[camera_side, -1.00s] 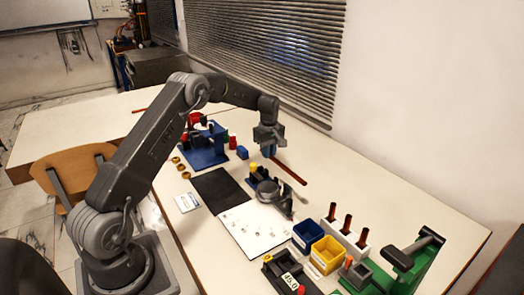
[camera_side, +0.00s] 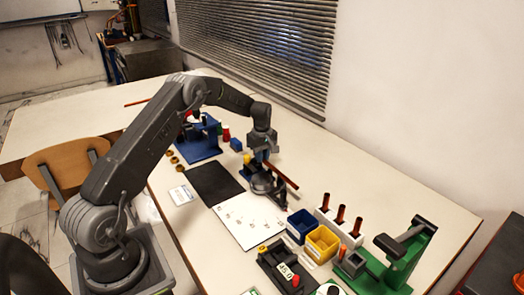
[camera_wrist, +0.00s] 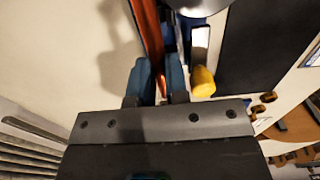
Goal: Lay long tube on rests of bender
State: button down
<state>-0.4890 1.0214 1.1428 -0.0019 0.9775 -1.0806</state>
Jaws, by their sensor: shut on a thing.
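My gripper (camera_side: 261,157) is shut on the long copper-red tube (camera_side: 284,177), near one end; the tube slants down to the right. In the wrist view the tube (camera_wrist: 149,40) stands out between the blue fingertips (camera_wrist: 160,80). The dark grey round device (camera_side: 262,184) with a yellow part (camera_wrist: 203,82), which looks like the bender, is directly below and beside my gripper. Its grey disc (camera_wrist: 187,8) is close beside the tube in the wrist view. I cannot tell whether the tube touches the rests; they are largely hidden.
A white sheet (camera_side: 240,222) and black mat (camera_side: 213,184) lie left of the device. Blue (camera_side: 301,225) and yellow (camera_side: 322,243) bins and a white holder with upright copper tubes (camera_side: 338,225) stand to the right. A blue rig (camera_side: 203,148) stands behind. Table beyond the tube is clear.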

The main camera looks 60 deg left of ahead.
jog(key=shift+f, duration=1.7)
jog(key=c, duration=1.1)
grip_release()
jog(key=shift+o, duration=0.2)
notch_tip(320, 180, up, 14)
jog(key=shift+f, duration=0.1)
